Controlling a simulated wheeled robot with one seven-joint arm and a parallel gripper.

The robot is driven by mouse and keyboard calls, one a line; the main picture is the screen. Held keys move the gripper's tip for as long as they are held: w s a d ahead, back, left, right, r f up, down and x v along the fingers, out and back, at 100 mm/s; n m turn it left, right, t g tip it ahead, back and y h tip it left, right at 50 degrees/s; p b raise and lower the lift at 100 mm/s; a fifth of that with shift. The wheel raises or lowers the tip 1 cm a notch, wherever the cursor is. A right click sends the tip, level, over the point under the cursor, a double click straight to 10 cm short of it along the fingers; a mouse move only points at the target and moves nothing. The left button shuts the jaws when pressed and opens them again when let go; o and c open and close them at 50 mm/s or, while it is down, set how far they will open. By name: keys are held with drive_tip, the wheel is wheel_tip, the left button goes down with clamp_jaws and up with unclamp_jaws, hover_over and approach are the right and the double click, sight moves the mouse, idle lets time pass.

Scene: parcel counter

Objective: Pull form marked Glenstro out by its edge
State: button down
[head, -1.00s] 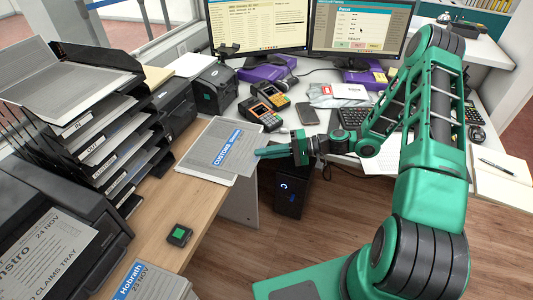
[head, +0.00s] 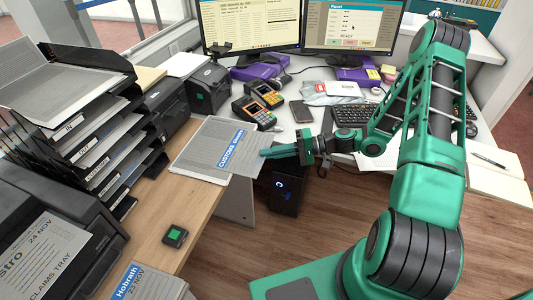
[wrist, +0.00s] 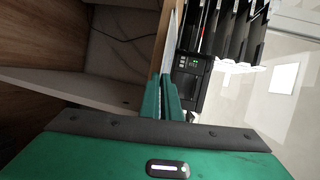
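A grey printed form (head: 222,133) with a blue label reading "CUSTOMS" and a smaller word I cannot read lies at the counter's right edge, over other pale papers (head: 188,160). It sticks out past them to the right. My gripper (head: 265,152) is shut on its right edge. In the wrist view, the form (wrist: 171,45) is a thin pale strip between the close-set fingers (wrist: 163,78). A sheet at the lower left (head: 45,255) shows "stro", "24 NOV" and "CLAIMS TRAY"; its left part is out of view.
A rack of labelled black trays (head: 100,165) stands at the left. A small black block with a green top (head: 175,236) and a "Hobrath" paper (head: 150,285) lie on the wooden counter (head: 185,205). A black computer tower (head: 285,190) stands below my gripper.

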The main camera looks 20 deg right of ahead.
drive_tip(key=s+d+r, duration=0.2)
drive_tip(key=d+r, duration=0.1)
drive_tip(key=shift+s+d, duration=0.15)
idle(0.4)
drive_tip(key=shift+s, duration=0.1)
